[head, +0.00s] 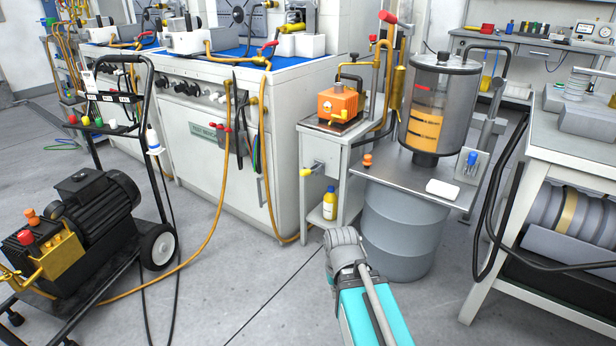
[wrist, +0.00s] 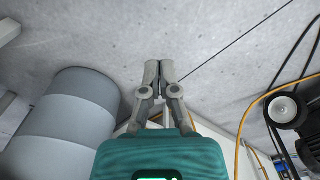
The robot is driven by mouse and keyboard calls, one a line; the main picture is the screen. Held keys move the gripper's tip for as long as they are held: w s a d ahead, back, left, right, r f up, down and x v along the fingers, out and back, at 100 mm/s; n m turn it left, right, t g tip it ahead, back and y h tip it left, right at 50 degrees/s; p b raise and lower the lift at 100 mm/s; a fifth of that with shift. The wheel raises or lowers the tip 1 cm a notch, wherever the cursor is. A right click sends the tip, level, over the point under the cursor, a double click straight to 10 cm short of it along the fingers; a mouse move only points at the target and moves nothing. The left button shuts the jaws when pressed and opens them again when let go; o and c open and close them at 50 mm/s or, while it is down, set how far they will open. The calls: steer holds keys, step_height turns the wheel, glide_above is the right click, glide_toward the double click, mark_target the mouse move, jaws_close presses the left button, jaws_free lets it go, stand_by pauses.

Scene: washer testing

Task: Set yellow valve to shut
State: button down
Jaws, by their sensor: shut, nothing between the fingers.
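Several yellow handles show in the head view, and I cannot tell which one is the yellow valve. One yellow handle (head: 306,172) is on the front of the small grey cabinet. A yellow lever (head: 292,28) is at the top of the bench, by a white block. A small yellow fitting (head: 253,100) is on the bench front. My gripper (wrist: 159,70) shows in the wrist view with its two fingers together and nothing between them, above bare floor. In the head view my arm's grey and teal links show low at centre, and the fingers cannot be made out.
A grey drum (head: 400,235) stands under a metal table with a clear tank (head: 437,105). An orange pump (head: 338,104) sits on the small cabinet. A wheeled cart with a black motor (head: 95,208) stands left, with a yellow hose (head: 205,245) on the floor. Front centre floor is clear.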

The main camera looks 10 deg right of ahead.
steer(key=c, duration=1.3)
jaws_free()
steer(key=shift+c, duration=0.2)
steer(key=shift+o, duration=1.1)
steer(key=shift+w, duration=0.1)
steer(key=shift+o, duration=1)
steer(key=shift+w, duration=0.25)
steer(key=o, duration=0.5)
steer(key=shift+m+t+h, duration=0.4)
steer(key=shift+m+h, duration=0.3)
steer(key=shift+h, duration=0.2)
steer(key=w, duration=0.3)
steer(key=w+r, duration=0.1)
steer(key=w, duration=0.1)
steer(key=shift+w+d+p, duration=0.25)
steer(key=shift+p, duration=0.1)
steer(key=m+t+h+p, duration=0.3)
steer(key=m+t+h, duration=0.2)
steer(key=t+h, duration=0.35)
glide_toward(301, 173)
steer(key=s, duration=0.1)
steer(key=shift+s+a+r+y, duration=0.2)
steer(key=shift+a+r+y, duration=0.15)
steer(key=shift+r, duration=0.15)
steer(key=shift+w+d, duration=0.1)
steer(key=shift+b+x, duration=2.6)
steer(key=shift+x, duration=4.25)
